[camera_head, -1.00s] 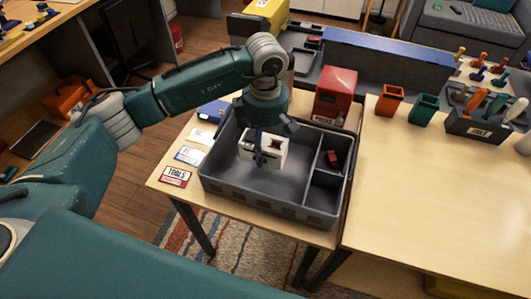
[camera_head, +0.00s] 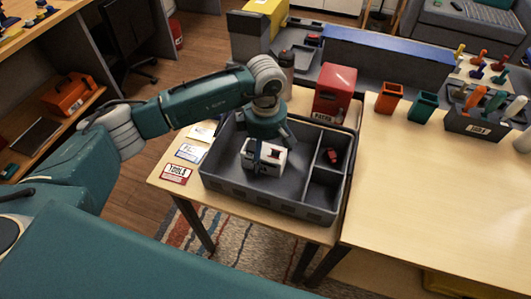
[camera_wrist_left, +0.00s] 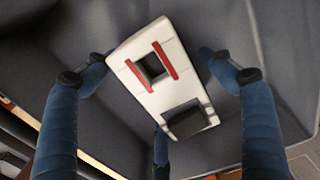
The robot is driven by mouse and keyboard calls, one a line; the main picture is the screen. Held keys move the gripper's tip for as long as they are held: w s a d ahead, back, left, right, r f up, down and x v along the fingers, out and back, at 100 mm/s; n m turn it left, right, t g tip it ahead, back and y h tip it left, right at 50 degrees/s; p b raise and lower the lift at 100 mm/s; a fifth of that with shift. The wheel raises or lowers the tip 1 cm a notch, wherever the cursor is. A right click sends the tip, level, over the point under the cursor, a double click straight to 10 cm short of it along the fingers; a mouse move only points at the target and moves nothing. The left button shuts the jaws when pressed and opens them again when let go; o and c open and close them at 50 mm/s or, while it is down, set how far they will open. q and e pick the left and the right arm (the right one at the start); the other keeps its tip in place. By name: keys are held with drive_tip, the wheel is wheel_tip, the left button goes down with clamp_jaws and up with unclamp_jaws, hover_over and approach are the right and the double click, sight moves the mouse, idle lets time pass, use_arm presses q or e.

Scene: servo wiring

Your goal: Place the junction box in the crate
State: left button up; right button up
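The junction box (camera_head: 270,157) is a small white block with red strips and dark openings. It is inside the grey crate (camera_head: 262,198), in the large left compartment, and looks to be at the floor. My left gripper (camera_head: 262,160) points down over it. In the left wrist view the junction box (camera_wrist_left: 160,72) lies tilted between the blue fingers of the left gripper (camera_wrist_left: 158,75). The fingers are spread, with a gap at the right finger; the left fingertip is close to the box edge, and contact there is unclear. My right gripper is not in view.
A small red item (camera_head: 331,155) lies in the crate's upper right compartment. A red bin (camera_head: 334,88) stands behind the crate, with orange (camera_head: 388,98) and green (camera_head: 423,107) cups to its right. Label cards (camera_head: 177,174) lie left of the crate. The right table is largely clear.

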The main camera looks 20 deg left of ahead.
sight(266, 147)
use_arm(q)
drive_tip(key=shift+r, duration=0.1)
drive_tip(key=shift+r, duration=0.2)
wheel_tip(266, 147, up, 10)
drive_tip(key=b, duration=0.2)
drive_tip(key=shift+r+b, duration=0.25)
drive_tip(key=shift+b, duration=0.05)
drive_tip(key=shift+r, duration=0.65)
